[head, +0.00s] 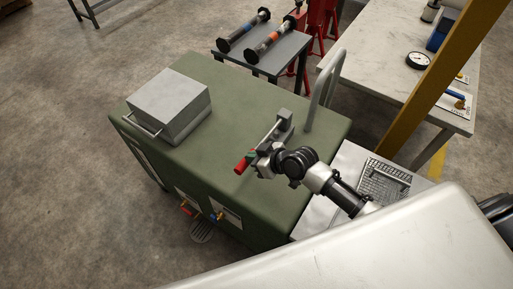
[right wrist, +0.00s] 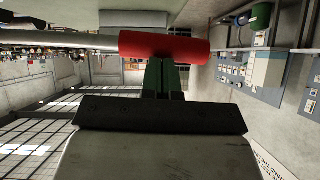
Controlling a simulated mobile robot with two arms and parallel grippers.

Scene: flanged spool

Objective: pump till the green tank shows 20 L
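The green tank (head: 240,105) is a wide cabinet in the middle of the head view. On its top is a pump lever with a red grip (head: 241,166). My right gripper (head: 253,156) is at this grip. In the right wrist view the red grip (right wrist: 165,46) lies across the tips of the green fingers (right wrist: 163,76), which look closed on it; a grey rod (right wrist: 60,39) runs left from it. A pale strip (head: 148,160) and small panels are on the tank's front side, but no litre reading is legible. My left gripper is out of view.
A grey metal box (head: 170,103) and a tall curved handle (head: 325,88) stand on the tank top. Behind are a small table (head: 284,55) with two cylinders, and a workbench with a round gauge (head: 417,60). A yellow post crosses the right side.

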